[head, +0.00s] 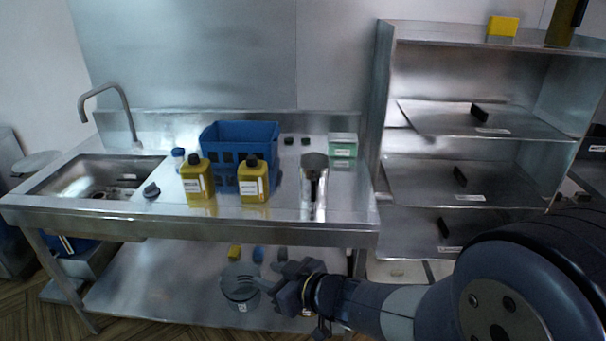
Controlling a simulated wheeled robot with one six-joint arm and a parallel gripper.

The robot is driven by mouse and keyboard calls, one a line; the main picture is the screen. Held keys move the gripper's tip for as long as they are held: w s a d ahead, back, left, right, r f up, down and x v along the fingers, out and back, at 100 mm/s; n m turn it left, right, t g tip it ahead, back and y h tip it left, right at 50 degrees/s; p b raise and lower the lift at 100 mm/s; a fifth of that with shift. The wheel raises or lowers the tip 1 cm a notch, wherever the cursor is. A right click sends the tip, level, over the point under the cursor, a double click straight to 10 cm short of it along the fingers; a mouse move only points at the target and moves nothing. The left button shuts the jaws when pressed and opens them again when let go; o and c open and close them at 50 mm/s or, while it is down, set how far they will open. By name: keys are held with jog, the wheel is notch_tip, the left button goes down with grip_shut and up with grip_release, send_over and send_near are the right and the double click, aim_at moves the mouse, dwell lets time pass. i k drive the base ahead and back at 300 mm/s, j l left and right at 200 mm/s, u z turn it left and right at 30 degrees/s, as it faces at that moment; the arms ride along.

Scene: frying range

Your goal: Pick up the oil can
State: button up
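A shiny metal can (314,187) with a dark lid and a handle stands upright near the front right of the steel counter. Two yellow-brown bottles with black caps and white labels, a left bottle (198,182) and a right bottle (254,182), stand upright to its left. I cannot read which of these is labelled as oil. My gripper (268,277) is low, in front of the counter and below its top edge, pointing left. Its fingers look apart, with nothing seen between them. It touches none of the containers on the counter.
A blue basket (240,150) stands behind the bottles, and a green-and-white box (342,146) behind the can. A sink (95,178) is at the left. A pot (240,288) sits on the lower shelf behind my gripper. A steel rack (388,100) rises at the right.

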aim_at(252, 176)
jog(key=i+j+z, duration=0.15)
jog(key=j+z, duration=1.5)
jog(key=j, duration=0.15)
jog(key=k+j, duration=0.1)
jog(key=j, duration=0.3)
jog(key=k+j, duration=0.1)
jog(key=j, duration=0.3)
jog(key=k+j+z, duration=0.1)
jog(key=j, duration=0.3)
